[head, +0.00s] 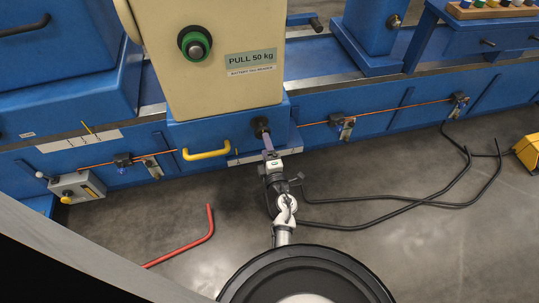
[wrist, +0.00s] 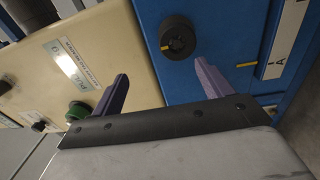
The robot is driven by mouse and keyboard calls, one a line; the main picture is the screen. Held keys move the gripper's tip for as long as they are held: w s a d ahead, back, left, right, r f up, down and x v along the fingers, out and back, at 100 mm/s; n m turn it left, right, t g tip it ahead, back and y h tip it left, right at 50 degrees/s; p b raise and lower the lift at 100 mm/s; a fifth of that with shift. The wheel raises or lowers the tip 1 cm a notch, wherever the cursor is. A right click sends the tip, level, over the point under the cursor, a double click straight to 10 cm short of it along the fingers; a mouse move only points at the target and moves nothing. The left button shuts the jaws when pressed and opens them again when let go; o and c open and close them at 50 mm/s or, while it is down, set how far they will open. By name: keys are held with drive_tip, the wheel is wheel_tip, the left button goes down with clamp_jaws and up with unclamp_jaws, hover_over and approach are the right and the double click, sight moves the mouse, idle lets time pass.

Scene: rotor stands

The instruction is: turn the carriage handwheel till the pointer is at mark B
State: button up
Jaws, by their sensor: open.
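The carriage handwheel, a small black knob (wrist: 178,38) with a yellow mark on its rim, sits on the blue carriage front. In the head view the handwheel (head: 260,124) is just beyond my fingertips. My gripper (wrist: 162,72) is open, its two purple fingers apart with nothing between them. The handwheel is ahead of the fingers, nearer the right one; contact cannot be told. In the wrist view a yellow pointer line (wrist: 247,64) is beside a white scale plate (wrist: 286,40), near a letter A. Mark B is not readable. My gripper also shows in the head view (head: 267,143).
The cream box (head: 215,60) above carries a PULL 50 kg label and a green knob (head: 195,44). A yellow handle (head: 207,151) juts out left of the handwheel. A red bent bar (head: 190,248) and black cables (head: 400,208) lie on the floor.

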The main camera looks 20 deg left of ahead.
sight(261, 129)
drive_tip(key=w+a+f+b, duration=0.1)
drive_tip(key=w+a+f, duration=0.1)
drive_tip(key=w, duration=0.4)
drive_tip(key=shift+w+a+f+h, duration=0.25)
drive_tip(key=shift+w+a+h, duration=0.1)
drive_tip(key=shift+a, duration=0.5)
drive_tip(key=shift+b, duration=0.3)
drive_tip(key=c, duration=1.1)
drive_tip(key=shift+w+d+p, duration=0.1)
drive_tip(key=shift+p, duration=0.2)
